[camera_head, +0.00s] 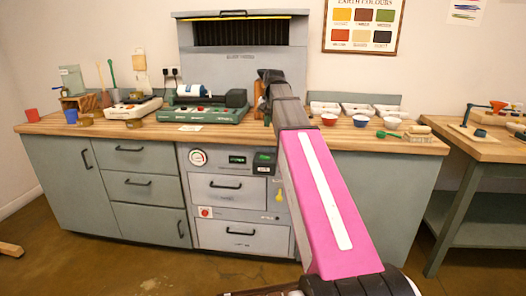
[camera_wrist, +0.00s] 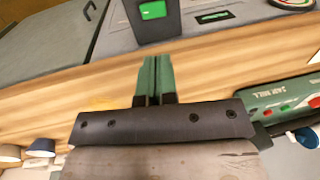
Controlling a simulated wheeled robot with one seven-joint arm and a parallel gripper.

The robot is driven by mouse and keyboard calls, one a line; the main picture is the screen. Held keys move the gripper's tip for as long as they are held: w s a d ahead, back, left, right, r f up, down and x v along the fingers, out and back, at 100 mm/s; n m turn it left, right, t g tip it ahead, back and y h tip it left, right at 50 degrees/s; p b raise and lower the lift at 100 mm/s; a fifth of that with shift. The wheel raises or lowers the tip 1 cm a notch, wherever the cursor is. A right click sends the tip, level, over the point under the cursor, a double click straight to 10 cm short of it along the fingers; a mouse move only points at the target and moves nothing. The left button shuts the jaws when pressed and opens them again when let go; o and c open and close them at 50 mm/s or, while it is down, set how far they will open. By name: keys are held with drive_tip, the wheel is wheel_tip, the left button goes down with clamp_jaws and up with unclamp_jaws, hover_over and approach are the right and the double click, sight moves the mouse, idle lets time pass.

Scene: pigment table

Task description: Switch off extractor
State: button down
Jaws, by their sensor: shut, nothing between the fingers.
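The extractor hood (camera_head: 242,52) stands at the back of the bench, with a dark slatted opening. Below the bench edge, the grey front panel carries a round gauge (camera_head: 198,157), a green-lit display (camera_head: 237,160), a black box with a green lit face (camera_head: 264,161) and a red button (camera_head: 205,212). In the wrist view the black box with its green face (camera_wrist: 153,10) is at the top. My gripper (camera_wrist: 155,62) has green fingers, shut together and empty. They show over the wooden bench top and point towards the box, apart from it in the picture. The head view does not clearly show the fingers.
The green jar mill (camera_wrist: 290,100) is close to the right of my gripper in the wrist view. Small bowls (camera_head: 392,123) stand on the bench right of my arm. Drawers (camera_head: 228,188) with black handles lie below the panel's displays. The floor in front is clear.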

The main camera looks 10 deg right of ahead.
sight(265, 157)
drive_tip(key=f, duration=0.4)
drive_tip(key=a+f, duration=0.1)
drive_tip(key=f, duration=0.9)
drive_tip(key=shift+w+a, duration=0.3)
drive_tip(key=shift+a, duration=0.1)
drive_tip(key=shift+a+f, duration=0.1)
drive_tip(key=shift+f, duration=0.05)
drive_tip(key=shift+s+d+r, duration=0.2)
drive_tip(key=shift+s+d, duration=0.05)
drive_tip(key=shift+d, duration=0.5)
wheel_tip(265, 157, up, 14)
drive_tip(key=d, duration=0.2)
drive_tip(key=shift+s, duration=0.3)
drive_tip(key=shift+a, duration=0.15)
drive_tip(key=shift+w+a, duration=0.35)
drive_tip(key=shift+a, duration=0.25)
drive_tip(key=shift+f, duration=0.1)
